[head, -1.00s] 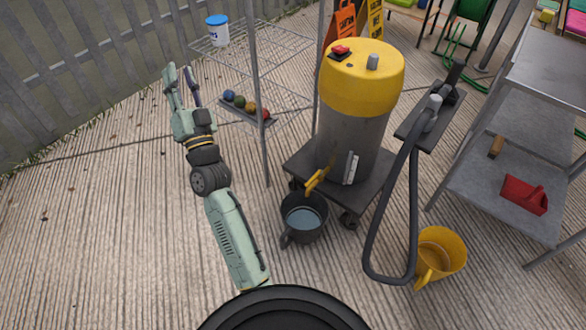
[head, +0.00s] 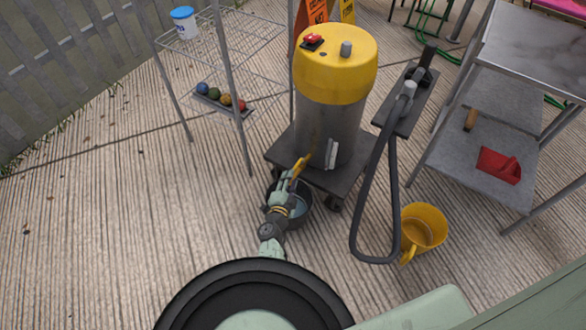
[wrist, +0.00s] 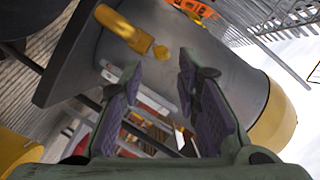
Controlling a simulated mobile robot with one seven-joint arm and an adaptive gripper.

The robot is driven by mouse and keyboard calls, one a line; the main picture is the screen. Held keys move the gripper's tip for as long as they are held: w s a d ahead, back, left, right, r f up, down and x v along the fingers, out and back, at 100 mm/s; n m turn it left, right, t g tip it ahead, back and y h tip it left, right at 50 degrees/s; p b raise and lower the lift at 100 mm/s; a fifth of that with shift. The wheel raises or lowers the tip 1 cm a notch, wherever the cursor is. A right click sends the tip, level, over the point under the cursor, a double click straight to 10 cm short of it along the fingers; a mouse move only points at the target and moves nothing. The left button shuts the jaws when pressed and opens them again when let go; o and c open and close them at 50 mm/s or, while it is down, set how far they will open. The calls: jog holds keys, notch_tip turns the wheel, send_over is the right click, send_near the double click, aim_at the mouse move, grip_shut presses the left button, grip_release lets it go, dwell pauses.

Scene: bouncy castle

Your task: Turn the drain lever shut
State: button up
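The yellow drain lever (head: 303,162) sticks out low on the front of the grey drum with a yellow top (head: 334,85). It also shows in the wrist view (wrist: 122,28), at upper left beyond my fingertips. My gripper (head: 291,178) is just in front of the lever in the head view, over the dark bucket. In the wrist view my gripper (wrist: 158,65) has its two fingers well apart with nothing held between them. The lever is not between the fingers there. Whether a fingertip touches it I cannot tell.
The dark bucket (head: 303,214) holding water is partly hidden by my arm. The drum stands on a dark wheeled cart (head: 350,180). A black hose (head: 356,215) and a yellow bucket (head: 425,222) are at right. A wire rack (head: 240,140) stands left; open floor lies front left.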

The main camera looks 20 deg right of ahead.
aim_at(294, 168)
jog(key=b+x, duration=0.1)
jog(key=x, duration=0.5)
jog(key=shift+w+d, duration=0.1)
jog(key=shift+w, duration=0.2)
grip_shut()
dwell(0.5)
